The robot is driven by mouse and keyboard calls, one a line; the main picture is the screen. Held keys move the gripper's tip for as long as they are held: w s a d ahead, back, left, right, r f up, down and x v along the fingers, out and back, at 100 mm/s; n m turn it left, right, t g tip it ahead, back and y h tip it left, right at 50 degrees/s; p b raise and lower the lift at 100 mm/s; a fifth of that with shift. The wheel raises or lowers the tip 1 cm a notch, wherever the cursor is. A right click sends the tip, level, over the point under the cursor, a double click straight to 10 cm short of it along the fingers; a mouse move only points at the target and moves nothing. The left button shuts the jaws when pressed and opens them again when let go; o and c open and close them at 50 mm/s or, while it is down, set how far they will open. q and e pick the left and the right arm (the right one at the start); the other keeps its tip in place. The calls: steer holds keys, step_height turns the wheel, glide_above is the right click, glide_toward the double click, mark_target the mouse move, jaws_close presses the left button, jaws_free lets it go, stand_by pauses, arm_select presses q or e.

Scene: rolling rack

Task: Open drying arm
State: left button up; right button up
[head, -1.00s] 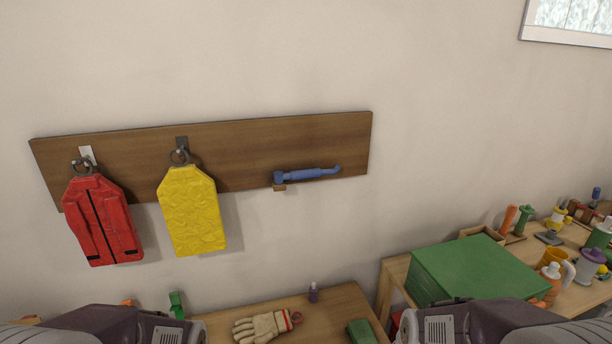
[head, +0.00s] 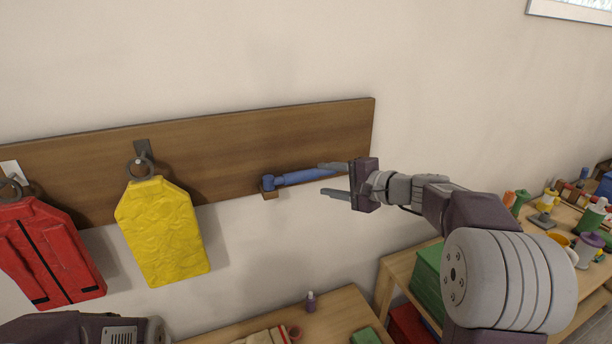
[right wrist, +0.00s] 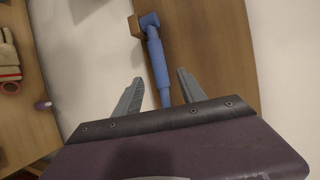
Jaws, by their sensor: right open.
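The blue drying arm (head: 298,177) lies folded along the wooden wall board (head: 240,148), near its right end. Its left end sits on a small brown bracket (head: 270,194). My right gripper (head: 333,179) is open at the right end of the drying arm, its two fingers above and below it in the head view. My left gripper is not in view; only part of that arm shows at the lower left.
Below stands a wooden table with a small purple bottle (head: 310,302). A side table at the right carries several bottles and cups, with a green box (head: 427,279) nearby.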

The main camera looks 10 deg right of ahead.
mark_target(306, 177)
steer(key=p+x, duration=0.2)
steer(key=x, duration=0.6)
steer(key=shift+w, duration=0.15)
steer(key=shift+a+f, duration=0.1)
steer(key=shift+f, duration=0.05)
steer(key=c, duration=0.4)
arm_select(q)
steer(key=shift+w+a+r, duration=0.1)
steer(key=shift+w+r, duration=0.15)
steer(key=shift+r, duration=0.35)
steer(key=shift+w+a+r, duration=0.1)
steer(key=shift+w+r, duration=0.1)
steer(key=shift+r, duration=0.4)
arm_select(e)
steer(key=shift+w, duration=0.1)
jaws_close()
